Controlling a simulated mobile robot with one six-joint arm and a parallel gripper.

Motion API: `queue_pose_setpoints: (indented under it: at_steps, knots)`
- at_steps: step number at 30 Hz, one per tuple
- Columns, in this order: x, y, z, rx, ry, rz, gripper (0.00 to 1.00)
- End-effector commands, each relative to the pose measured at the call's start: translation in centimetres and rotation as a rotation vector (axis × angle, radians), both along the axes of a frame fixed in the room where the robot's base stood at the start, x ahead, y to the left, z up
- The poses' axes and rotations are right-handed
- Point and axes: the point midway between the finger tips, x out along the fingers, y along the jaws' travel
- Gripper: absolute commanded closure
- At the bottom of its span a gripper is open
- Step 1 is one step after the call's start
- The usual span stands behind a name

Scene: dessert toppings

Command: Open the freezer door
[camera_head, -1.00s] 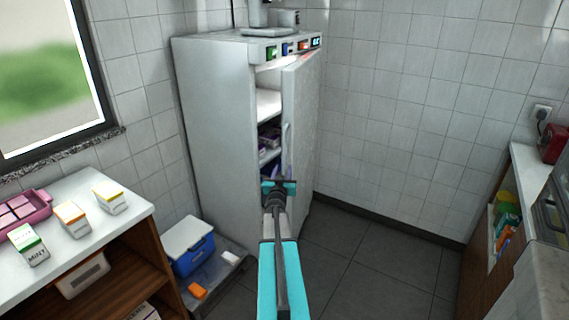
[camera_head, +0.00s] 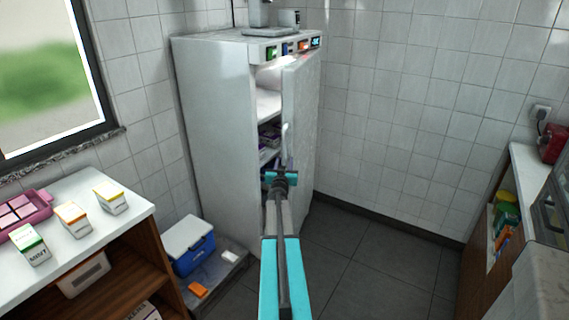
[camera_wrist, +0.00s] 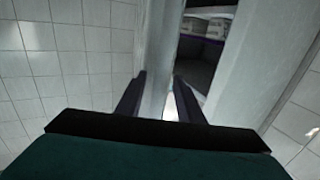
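The white freezer (camera_head: 215,120) stands in the corner. Its door (camera_head: 303,130) is ajar, swung a little way out, with shelves and dark contents showing through the gap. A pale handle (camera_head: 286,138) is on the door near its free edge. My gripper (camera_head: 280,175) is at the door's free edge, below the handle. In the wrist view, the fingers of my gripper (camera_wrist: 158,85) are apart, one on each side of the door edge (camera_wrist: 158,55). The right finger is on the side of the dark interior. I cannot tell whether either finger touches the door.
A counter (camera_head: 130,215) with cartons stands at front left, another cabinet (camera_head: 485,245) at right. The dark floor (camera_head: 375,260) right of the door is clear.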

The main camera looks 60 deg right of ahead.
Motion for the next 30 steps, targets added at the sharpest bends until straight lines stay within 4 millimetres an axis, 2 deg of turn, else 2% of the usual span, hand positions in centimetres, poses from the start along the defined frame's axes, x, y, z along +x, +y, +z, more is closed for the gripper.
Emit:
queue_pose_setpoints:
  at_steps: [7,13,14,30]
  knots:
    - [0.00,-0.01,0.02,0.000,0.000,0.000,0.66]
    - [0.02,0.01,0.02,0.000,0.000,0.000,0.98]
    - [0.02,0.01,0.02,0.000,0.000,0.000,1.00]
    - [-0.28,-0.19,-0.03,-0.001,0.000,-0.002,1.00]
